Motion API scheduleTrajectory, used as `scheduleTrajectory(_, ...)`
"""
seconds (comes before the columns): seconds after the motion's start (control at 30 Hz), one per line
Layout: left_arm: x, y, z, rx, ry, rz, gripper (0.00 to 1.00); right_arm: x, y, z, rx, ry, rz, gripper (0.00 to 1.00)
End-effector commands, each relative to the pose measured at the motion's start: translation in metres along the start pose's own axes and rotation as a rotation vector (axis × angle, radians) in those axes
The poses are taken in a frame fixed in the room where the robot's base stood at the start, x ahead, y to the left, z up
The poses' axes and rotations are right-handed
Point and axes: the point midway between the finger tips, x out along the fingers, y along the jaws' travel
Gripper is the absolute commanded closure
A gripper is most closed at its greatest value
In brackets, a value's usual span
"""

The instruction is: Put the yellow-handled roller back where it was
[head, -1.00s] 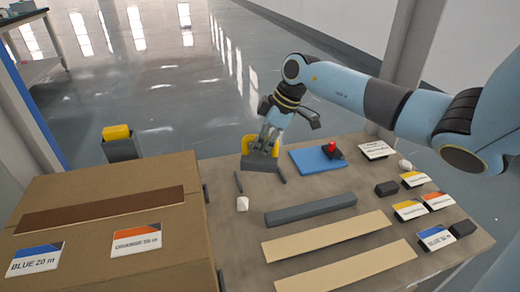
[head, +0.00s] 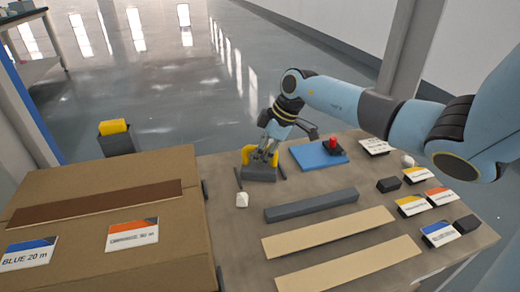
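The yellow-handled roller (head: 247,155) is at the back left of the workbench (head: 225,225), its yellow part showing beside the gripper fingers. Its grey block-like base (head: 259,174) sits at bench level between two short dark bars (head: 238,178). My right gripper (head: 266,155) comes down from above right, with its fingers at the roller. The fingers overlap the yellow handle, and I cannot tell whether they are closed on it. My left gripper is not in view.
A blue plate (head: 318,155) with a red-topped device (head: 333,146) lies right of the roller. A large cardboard box (head: 100,230) fills the left. Label cards stand at the right.

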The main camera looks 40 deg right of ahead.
Motion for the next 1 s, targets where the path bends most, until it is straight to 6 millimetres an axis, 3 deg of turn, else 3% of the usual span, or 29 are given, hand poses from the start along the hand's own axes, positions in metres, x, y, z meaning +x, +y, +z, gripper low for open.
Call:
scheduleTrajectory(0.07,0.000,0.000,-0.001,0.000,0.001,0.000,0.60,0.001,0.000,0.001,0.000,-0.001,0.000,1.00)
scheduleTrajectory(0.3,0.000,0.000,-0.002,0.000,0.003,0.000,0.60,0.001,-0.001,0.001,0.000,-0.002,-0.001,0.71)
scheduleTrajectory(0.63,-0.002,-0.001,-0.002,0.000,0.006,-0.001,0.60,-0.005,0.000,-0.002,-0.002,-0.001,0.001,0.71)
scheduleTrajectory(0.77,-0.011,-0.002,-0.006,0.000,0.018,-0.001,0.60,-0.028,0.002,-0.006,-0.003,-0.001,0.004,0.71)
scheduleTrajectory(1.0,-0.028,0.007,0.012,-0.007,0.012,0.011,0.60,-0.087,0.002,-0.006,-0.005,-0.003,0.005,0.71)
